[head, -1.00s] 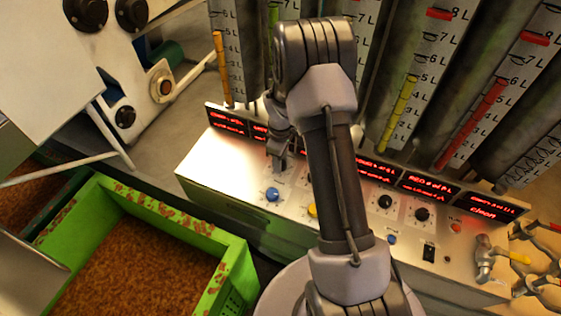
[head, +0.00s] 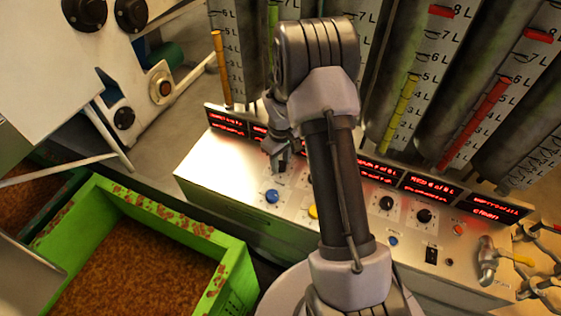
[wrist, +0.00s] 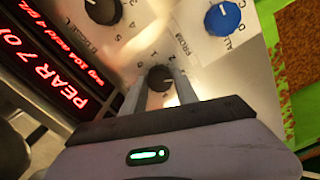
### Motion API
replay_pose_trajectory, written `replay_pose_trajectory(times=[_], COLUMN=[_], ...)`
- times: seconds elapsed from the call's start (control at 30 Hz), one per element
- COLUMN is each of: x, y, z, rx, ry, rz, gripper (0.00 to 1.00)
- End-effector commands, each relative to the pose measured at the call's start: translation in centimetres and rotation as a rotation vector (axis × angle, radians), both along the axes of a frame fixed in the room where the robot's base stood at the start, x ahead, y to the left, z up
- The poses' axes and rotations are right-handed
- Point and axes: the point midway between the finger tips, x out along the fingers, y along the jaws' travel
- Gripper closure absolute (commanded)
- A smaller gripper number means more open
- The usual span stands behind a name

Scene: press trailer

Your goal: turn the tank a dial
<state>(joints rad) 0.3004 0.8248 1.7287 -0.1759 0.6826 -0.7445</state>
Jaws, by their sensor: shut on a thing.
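A control box (head: 210,165) carries a row of black dials, coloured knobs and red displays. The fingers are shut on this dial, one on each side. A word that looks like FROM is printed beside it; I cannot read a tank A label. In the head view my gripper (head: 279,162) reaches down to the box's left part, and the dial there is mostly hidden by it.
A blue knob (wrist: 222,18) and another black dial (wrist: 103,9) lie close to the gripped dial. A yellow knob (head: 313,211) is partly behind my arm. A green crate (head: 237,268) stands in front at left. Tall gauge tubes rise behind the box.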

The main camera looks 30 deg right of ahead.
Motion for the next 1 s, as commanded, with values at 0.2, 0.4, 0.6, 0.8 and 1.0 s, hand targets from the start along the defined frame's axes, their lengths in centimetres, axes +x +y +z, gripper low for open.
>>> replay_pose_trajectory(times=[0.2, 0.4, 0.6, 0.8, 1.0], x=[0.1, 0.0, 0.0, 0.1, 0.1], y=[0.0, 0.0, 0.0, 0.0, 0.0], z=[0.1, 0.0, 0.0, 2.4, 8.4], rx=[-0.001, -0.001, 0.000, -0.001, -0.002], ry=[-0.001, -0.001, 0.000, -0.003, -0.006], rz=[0.001, 0.001, 0.001, 0.002, 0.001], gripper=[1.00, 0.42, 0.42, 0.42, 0.42])
